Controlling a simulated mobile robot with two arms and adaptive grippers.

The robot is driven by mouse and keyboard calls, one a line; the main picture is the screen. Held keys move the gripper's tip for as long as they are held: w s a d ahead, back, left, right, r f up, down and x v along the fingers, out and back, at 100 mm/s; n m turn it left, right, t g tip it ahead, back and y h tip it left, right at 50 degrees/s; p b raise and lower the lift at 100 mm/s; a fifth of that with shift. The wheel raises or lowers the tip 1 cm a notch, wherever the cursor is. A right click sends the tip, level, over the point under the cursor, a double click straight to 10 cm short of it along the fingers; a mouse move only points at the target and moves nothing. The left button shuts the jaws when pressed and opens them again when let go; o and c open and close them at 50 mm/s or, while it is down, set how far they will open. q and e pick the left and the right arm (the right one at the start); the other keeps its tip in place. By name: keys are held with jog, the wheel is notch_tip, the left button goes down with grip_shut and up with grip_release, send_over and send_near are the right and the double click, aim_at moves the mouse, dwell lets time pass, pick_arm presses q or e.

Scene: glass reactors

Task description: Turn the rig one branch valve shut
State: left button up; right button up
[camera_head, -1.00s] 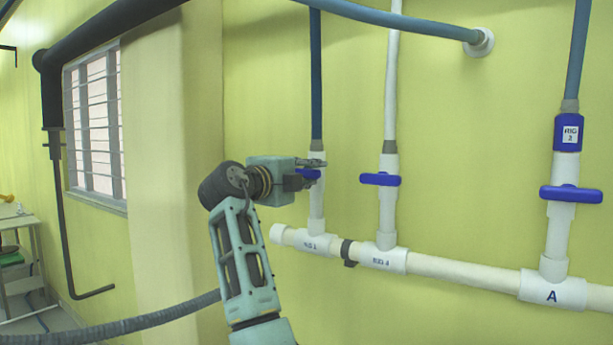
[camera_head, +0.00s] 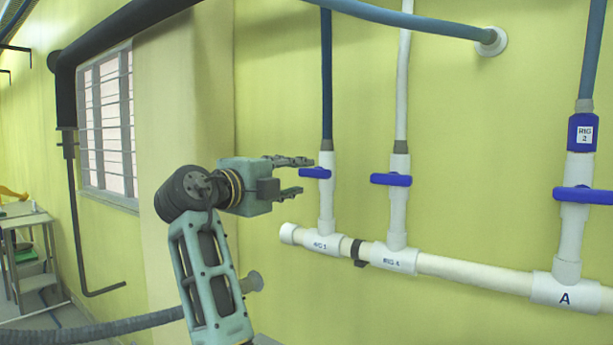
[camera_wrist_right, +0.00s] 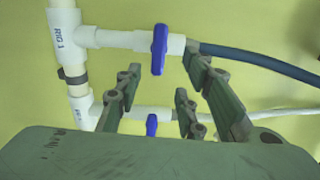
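The rig one branch valve has a blue lever handle (camera_head: 315,173) on a white vertical branch above the tee labelled RIG 1 (camera_head: 325,243). The handle lies crosswise to its pipe, and shows crosswise in the right wrist view (camera_wrist_right: 159,48) too. My right gripper (camera_head: 304,176) is open, just left of the handle, with one finger higher and one lower. In the right wrist view the open fingers (camera_wrist_right: 160,82) show nothing held, and the handle lies beyond them, apart from the fingertips. My left gripper is not in view.
The RIG 4 branch with its crosswise blue handle (camera_head: 391,179) stands close to the right. Another blue handle (camera_head: 584,195) is further right above tee A. A white horizontal pipe (camera_head: 470,272) runs below.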

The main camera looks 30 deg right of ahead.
jog(key=shift+v, duration=1.25)
